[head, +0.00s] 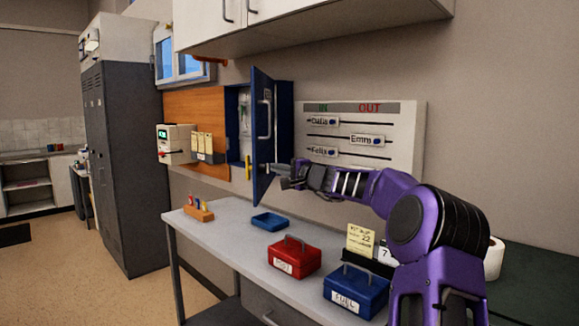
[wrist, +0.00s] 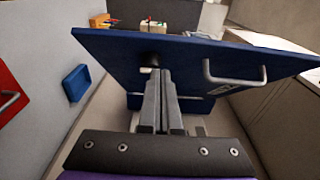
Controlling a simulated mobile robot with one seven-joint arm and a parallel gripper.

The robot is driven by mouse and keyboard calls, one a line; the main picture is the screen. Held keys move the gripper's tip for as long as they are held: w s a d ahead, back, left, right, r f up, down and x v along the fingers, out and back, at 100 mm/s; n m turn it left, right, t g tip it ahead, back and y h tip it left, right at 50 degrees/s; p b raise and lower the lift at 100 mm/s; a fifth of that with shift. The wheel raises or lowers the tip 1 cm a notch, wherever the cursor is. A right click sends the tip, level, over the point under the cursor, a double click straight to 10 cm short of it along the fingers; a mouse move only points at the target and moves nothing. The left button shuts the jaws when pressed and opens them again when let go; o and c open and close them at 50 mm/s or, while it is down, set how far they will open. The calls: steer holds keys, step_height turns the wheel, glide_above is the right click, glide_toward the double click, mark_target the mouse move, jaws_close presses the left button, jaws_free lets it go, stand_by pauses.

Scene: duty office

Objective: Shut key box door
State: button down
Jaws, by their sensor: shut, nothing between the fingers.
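The blue key box (head: 284,110) is on the wall above the desk. Its blue door (head: 261,135) stands open, swung out toward me, with a light bar handle (head: 265,119) on the face toward the in/out board. In the wrist view the door (wrist: 190,62) spans the upper middle, with its handle (wrist: 233,73) right of the fingers. My gripper (head: 284,177) is shut and empty, by the lower part of the door. In the wrist view its fingertips (wrist: 157,72) are at the door's face near a dark round part; I cannot tell whether they touch.
The in/out board (head: 360,137) is on the wall right of the box. Below, the desk (head: 225,232) holds a blue tray (head: 270,222), a red cash box (head: 294,258) and a blue cash box (head: 357,290). Wall cabinets (head: 300,25) hang above.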

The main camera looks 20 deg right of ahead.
mark_target(257, 166)
steer(key=shift+w+a, duration=0.45)
steer(key=shift+a, duration=0.4)
steer(key=shift+w+a, duration=0.4)
steer(key=shift+a, duration=0.45)
steer(key=shift+a, duration=0.1)
